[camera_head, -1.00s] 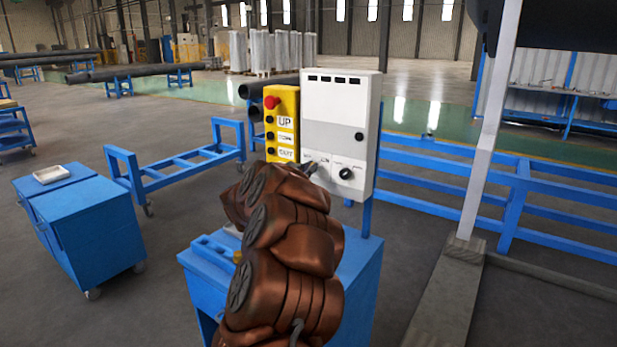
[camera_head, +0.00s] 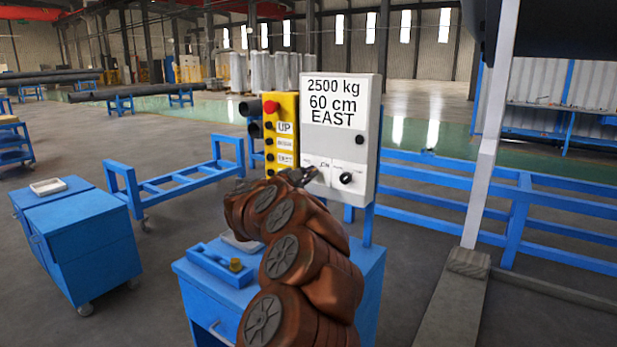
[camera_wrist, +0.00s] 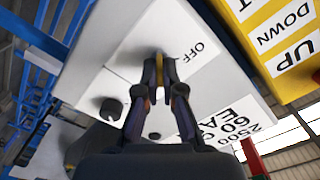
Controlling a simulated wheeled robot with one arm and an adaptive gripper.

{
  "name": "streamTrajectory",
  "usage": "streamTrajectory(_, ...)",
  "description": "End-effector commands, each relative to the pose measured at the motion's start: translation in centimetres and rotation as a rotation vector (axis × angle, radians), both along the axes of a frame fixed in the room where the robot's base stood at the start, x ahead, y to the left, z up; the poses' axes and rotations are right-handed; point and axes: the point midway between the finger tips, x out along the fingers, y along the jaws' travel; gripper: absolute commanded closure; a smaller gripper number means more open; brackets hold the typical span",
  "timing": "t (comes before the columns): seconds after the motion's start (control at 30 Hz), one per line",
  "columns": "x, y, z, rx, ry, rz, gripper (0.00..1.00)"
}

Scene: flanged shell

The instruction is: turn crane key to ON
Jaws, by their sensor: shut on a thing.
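The same box (camera_wrist: 95,50) fills much of the wrist view, tilted, with "OFF" printed beside the key. My gripper (camera_wrist: 163,62) is shut on the crane key (camera_wrist: 160,68), a small yellowish piece between the fingertips at the panel. The fingers hide most of the key, so its exact angle is hard to tell. In the head view my gripper (camera_head: 308,175) touches the lower left of the box, where an "ON" label partly shows.
A black knob (camera_head: 346,178) sits right of my gripper on the box. A yellow pendant (camera_head: 281,130) with a red button and UP label stands at the left. The blue cabinet (camera_head: 200,285) is below. Blue rails (camera_head: 450,200) run at the right.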

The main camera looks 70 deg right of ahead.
Motion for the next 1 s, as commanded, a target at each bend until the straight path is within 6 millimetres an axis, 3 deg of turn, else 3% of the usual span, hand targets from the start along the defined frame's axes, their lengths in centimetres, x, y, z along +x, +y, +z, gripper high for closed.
streamTrajectory(0.3, -0.01, 0.00, 0.01, 0.000, -0.001, 0.000, 1.00)
streamTrajectory(0.33, -0.01, 0.00, 0.01, 0.000, -0.001, 0.000, 0.93)
streamTrajectory(0.57, 0.00, 0.00, 0.01, 0.000, 0.000, 0.000, 0.69)
streamTrajectory(1.0, 0.22, 0.70, 0.00, 0.000, -0.001, 0.001, 0.69)
